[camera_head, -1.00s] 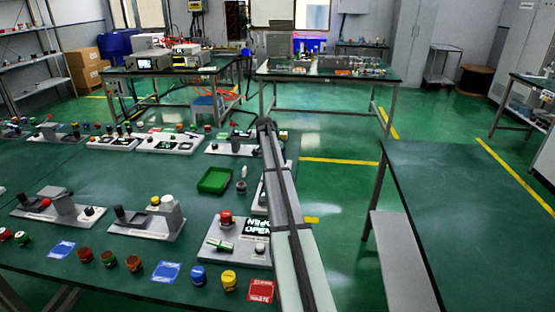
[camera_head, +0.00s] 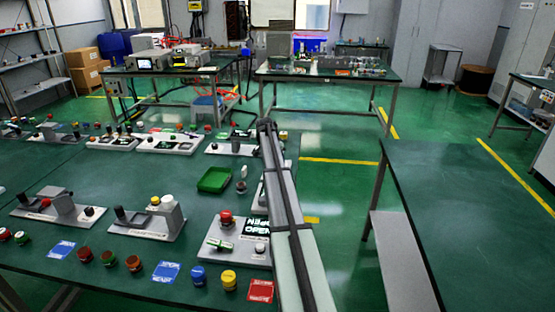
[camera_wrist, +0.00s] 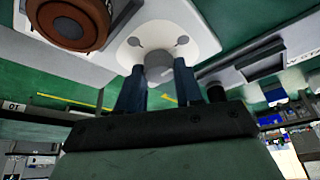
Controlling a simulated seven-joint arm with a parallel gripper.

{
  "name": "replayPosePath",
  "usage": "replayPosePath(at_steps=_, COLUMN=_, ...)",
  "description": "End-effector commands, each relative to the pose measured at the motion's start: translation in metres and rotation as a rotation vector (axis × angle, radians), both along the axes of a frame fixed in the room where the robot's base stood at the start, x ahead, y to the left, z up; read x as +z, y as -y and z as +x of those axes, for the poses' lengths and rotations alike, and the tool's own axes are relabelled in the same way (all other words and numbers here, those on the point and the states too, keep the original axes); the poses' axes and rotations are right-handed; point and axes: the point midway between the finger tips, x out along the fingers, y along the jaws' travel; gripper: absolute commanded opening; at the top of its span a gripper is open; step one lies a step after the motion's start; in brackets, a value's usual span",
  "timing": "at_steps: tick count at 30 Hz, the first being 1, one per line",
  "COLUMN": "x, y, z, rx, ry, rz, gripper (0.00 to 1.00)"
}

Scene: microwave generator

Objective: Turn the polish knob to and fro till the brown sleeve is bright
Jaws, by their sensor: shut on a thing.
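In the wrist view my gripper (camera_wrist: 159,70) is shut on a small grey knob (camera_wrist: 158,62), with one dark blue finger on each side of it. The knob stands on a white rounded plate (camera_wrist: 190,28) that bears two grey marks. A brown sleeve (camera_wrist: 72,20), round with a dark centre, sits to the left of the knob, apart from the fingers and cut by the top edge. In the head view my arm hides the gripper and the knob.
In the wrist view a light panel with a grey raised block (camera_wrist: 262,60) and a black round part (camera_wrist: 215,90) lies close to the right of the fingers. In the head view a green tray (camera_head: 214,180) and several control panels stand left of my arm.

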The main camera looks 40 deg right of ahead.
Motion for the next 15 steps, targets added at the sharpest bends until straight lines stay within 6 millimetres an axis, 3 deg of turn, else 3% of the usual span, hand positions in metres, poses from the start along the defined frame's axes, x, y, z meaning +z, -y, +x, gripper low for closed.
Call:
replayPosePath(at_steps=8, x=0.0003, y=-0.0001, z=-0.0012, rx=0.069, ry=0.001, rz=-0.001, gripper=0.05)
replayPosePath(at_steps=15, x=0.0002, y=0.0002, z=-0.0025, rx=0.242, ry=0.001, rz=0.000, gripper=0.05)
